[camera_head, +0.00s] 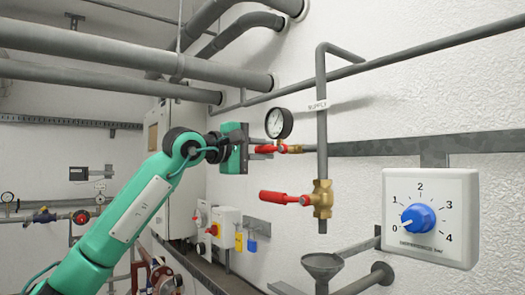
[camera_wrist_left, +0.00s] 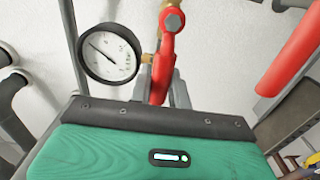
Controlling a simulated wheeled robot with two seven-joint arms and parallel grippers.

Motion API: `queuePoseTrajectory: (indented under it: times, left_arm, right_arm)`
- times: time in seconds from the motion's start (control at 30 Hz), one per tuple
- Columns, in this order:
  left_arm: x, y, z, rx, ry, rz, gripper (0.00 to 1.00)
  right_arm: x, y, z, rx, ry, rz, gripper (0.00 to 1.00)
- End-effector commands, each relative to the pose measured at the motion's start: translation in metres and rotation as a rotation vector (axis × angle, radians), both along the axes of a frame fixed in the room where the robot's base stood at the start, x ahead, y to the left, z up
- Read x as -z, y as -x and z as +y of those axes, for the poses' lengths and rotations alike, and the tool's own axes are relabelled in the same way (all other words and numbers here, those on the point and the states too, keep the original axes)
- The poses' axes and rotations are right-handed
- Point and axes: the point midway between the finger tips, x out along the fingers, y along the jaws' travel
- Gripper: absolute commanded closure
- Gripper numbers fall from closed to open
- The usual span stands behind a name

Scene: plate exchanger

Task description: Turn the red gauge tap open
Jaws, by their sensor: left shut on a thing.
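The red gauge tap (camera_head: 283,148) sits on a brass fitting just under the round white-faced gauge (camera_head: 279,123). My left gripper (camera_head: 262,151) reaches it from the left and is shut on its red handle. In the left wrist view the red handle (camera_wrist_left: 163,72) runs up from between the grey fingers (camera_wrist_left: 162,95) to a bolt head at its top end. The gauge (camera_wrist_left: 110,53) stands just left of the handle there, its needle pointing to the upper left. The handle's gripped end is partly hidden by the gripper. My right gripper is not in view.
A larger red lever (camera_head: 280,197) on a brass valve (camera_head: 322,198) is below the tap. The grey supply pipe (camera_head: 321,95) stands to the right, above a funnel (camera_head: 322,265). A dial box with a blue knob (camera_head: 418,219) is at right. A grey cabinet (camera_head: 178,165) is behind my arm.

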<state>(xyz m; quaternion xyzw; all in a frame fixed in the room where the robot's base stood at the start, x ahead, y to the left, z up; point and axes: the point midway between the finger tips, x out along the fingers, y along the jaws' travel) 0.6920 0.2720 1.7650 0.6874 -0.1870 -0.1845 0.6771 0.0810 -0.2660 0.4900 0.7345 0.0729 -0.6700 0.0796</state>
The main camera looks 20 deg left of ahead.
Motion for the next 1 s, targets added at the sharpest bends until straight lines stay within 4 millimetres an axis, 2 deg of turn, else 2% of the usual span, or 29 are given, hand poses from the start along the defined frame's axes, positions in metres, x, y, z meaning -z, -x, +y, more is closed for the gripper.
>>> queuePoseTrajectory:
  times: [0.2,0.23,0.3,0.33,0.6,0.73,0.87,1.0]
  left_arm:
    - [-0.001,0.000,0.000,0.000,-0.002,-0.003,1.00]
    - [-0.001,0.000,0.000,0.000,-0.002,-0.003,0.75]
    - [-0.001,0.000,0.000,0.000,-0.001,-0.002,0.61]
    - [-0.001,0.000,0.000,0.000,-0.001,-0.002,0.59]
    - [0.000,0.001,0.000,0.000,0.000,-0.001,0.59]
    - [0.002,0.008,0.005,-0.002,0.000,-0.002,0.59]
    - [0.004,0.027,0.016,-0.002,0.000,-0.004,0.59]
    - [0.005,0.056,0.034,-0.003,0.001,-0.005,0.59]
  right_arm:
    - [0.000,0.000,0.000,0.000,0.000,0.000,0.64]
    - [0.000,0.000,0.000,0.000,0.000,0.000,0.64]
    - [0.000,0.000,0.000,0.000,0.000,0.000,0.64]
    - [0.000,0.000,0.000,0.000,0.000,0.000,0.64]
    - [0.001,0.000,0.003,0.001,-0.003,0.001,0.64]
    - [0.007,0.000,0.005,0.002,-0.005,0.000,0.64]
    - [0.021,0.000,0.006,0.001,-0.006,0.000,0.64]
    - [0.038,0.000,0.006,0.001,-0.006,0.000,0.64]
